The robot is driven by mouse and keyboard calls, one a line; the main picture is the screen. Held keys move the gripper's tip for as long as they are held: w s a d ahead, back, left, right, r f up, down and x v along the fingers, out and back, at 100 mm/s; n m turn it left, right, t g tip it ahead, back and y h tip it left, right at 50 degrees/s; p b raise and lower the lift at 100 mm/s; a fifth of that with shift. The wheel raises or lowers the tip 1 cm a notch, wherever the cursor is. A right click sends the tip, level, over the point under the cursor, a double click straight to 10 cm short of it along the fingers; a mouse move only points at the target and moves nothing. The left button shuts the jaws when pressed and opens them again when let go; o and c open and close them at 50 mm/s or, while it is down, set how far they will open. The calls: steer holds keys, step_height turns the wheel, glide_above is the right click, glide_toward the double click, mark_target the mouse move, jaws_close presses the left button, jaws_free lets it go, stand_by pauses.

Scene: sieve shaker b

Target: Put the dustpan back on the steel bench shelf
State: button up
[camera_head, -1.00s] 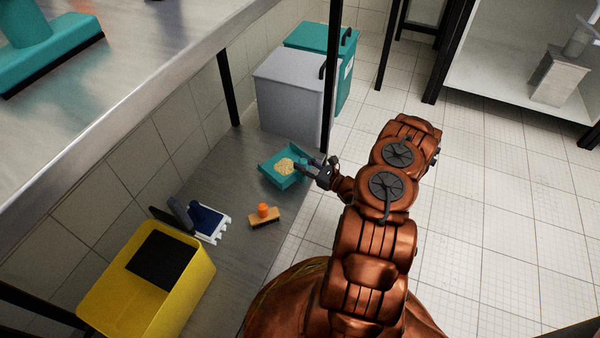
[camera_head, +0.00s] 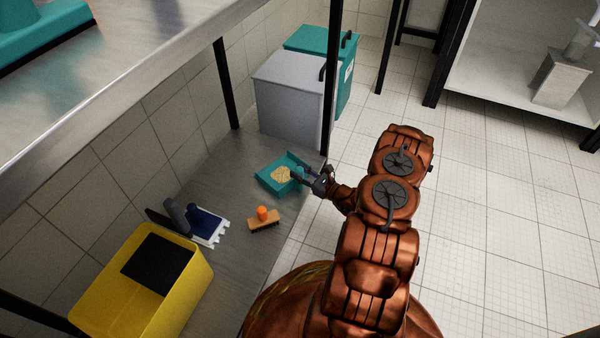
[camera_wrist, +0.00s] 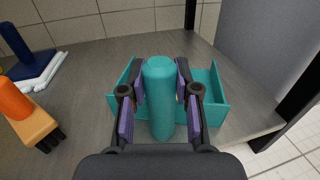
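The teal dustpan (camera_head: 266,182) holds a beige pile of granules (camera_head: 281,174). It is over or on the grey shelf (camera_head: 225,180) under the steel bench; I cannot tell whether it touches. My gripper (camera_head: 303,178) reaches in from the right at its handle. In the wrist view the upright teal handle (camera_wrist: 159,100) stands between the two fingers of my gripper (camera_wrist: 160,75), with the pads close against its sides. The pan's walls (camera_wrist: 214,100) show on both sides behind the fingers. The handle hides the granules there.
An orange-knobbed brush (camera_head: 264,219) and a blue-and-white item (camera_head: 207,224) lie left of the dustpan. A yellow bin (camera_head: 180,300) is in front. Grey (camera_head: 290,100) and teal (camera_head: 345,70) bins stand behind. A black bench leg (camera_head: 331,80) rises close by the dustpan.

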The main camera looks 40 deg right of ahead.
steer(key=o, duration=0.5)
steer(key=shift+c, duration=0.2)
steer(key=shift+r, duration=0.15)
steer(key=p+v, duration=0.4)
steer(key=v, duration=0.8)
steer(key=shift+p, duration=0.35)
steer(key=shift+d, duration=0.1)
